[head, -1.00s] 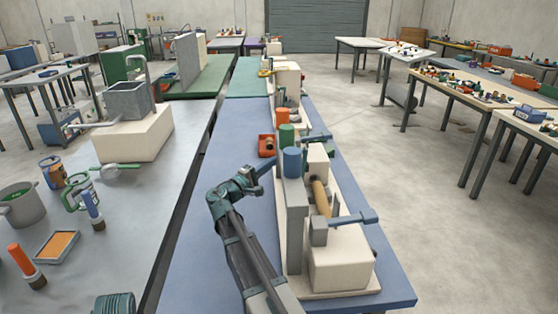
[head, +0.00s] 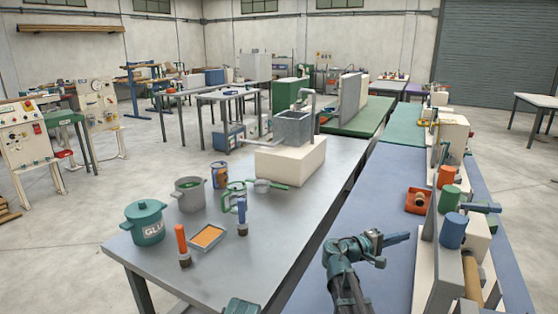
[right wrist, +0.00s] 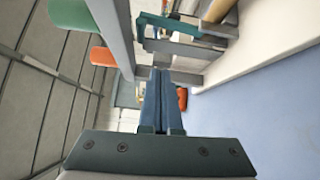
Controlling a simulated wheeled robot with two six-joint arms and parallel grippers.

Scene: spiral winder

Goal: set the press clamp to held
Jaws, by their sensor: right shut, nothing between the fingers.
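The winder stands at the right edge of the head view, with an upright grey plate (head: 430,262) and a wooden roller (head: 473,275). A blue cylinder (head: 453,230), a green one (head: 449,198) and an orange one (head: 446,174) stand along the plate. A blue bar (head: 482,207) sticks out beyond them, and a teal bar shows in the right wrist view (right wrist: 168,22). I cannot tell which part is the press clamp. My right gripper (head: 403,237) is shut and empty, left of the plate and apart from it; its fingers show in the right wrist view (right wrist: 160,74). My left gripper is not seen.
A red tray (head: 418,200) lies on the blue table (head: 375,215) beyond my right gripper. The grey table (head: 290,225) at left holds a teal pot (head: 146,222), a grey pot (head: 190,194) and an orange-filled tray (head: 207,237). A narrow gap separates the tables.

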